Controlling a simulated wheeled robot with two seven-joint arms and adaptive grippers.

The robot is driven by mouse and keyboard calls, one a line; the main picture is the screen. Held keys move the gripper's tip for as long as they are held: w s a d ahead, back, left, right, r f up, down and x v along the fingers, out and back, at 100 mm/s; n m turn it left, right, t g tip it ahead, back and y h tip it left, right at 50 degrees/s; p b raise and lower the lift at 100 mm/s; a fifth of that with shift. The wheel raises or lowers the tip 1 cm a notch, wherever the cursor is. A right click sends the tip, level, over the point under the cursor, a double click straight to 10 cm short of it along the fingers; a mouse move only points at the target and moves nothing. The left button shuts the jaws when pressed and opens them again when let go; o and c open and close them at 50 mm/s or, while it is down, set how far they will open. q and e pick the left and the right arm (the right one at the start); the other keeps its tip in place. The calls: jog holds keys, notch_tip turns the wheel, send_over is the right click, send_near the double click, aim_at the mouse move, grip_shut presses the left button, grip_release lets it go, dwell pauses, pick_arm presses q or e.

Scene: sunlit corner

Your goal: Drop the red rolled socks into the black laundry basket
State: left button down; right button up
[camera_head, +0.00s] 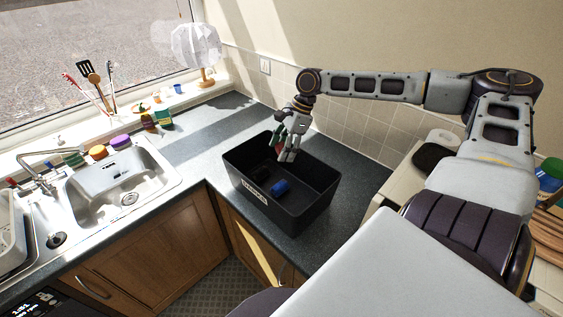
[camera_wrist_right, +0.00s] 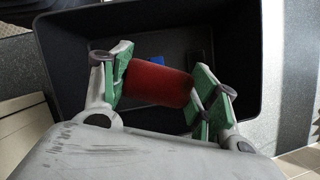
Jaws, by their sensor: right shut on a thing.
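The red rolled socks (camera_wrist_right: 157,82) are a red cylinder held between the green pads of my right gripper (camera_wrist_right: 160,88) in the right wrist view. In the head view, my right gripper (camera_head: 287,143) reaches down over the back part of the black laundry basket (camera_head: 315,218), with a bit of red showing beside its fingers. The basket's dark wall (camera_wrist_right: 55,55) surrounds the socks in the wrist view. I cannot tell exactly how far below the socks the floor is. My left gripper is not in view.
A blue rolled item (camera_head: 279,187) lies in the basket, and it shows in the wrist view (camera_wrist_right: 186,63). Dark items are near it. The sink (camera_head: 112,180) is left, with jars behind it. A white lamp (camera_head: 195,45) stands in the corner. Counter left of the basket is clear.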

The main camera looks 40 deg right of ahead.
jog(key=shift+f+b, duration=0.6)
jog(key=shift+f, duration=0.8)
jog(key=shift+f+b, duration=1.3)
jog(key=shift+f, duration=0.25)
jog(key=o, duration=0.8)
jog(key=shift+o, duration=0.2)
jog(key=shift+d+r, duration=0.15)
jog(key=shift+r, duration=0.15)
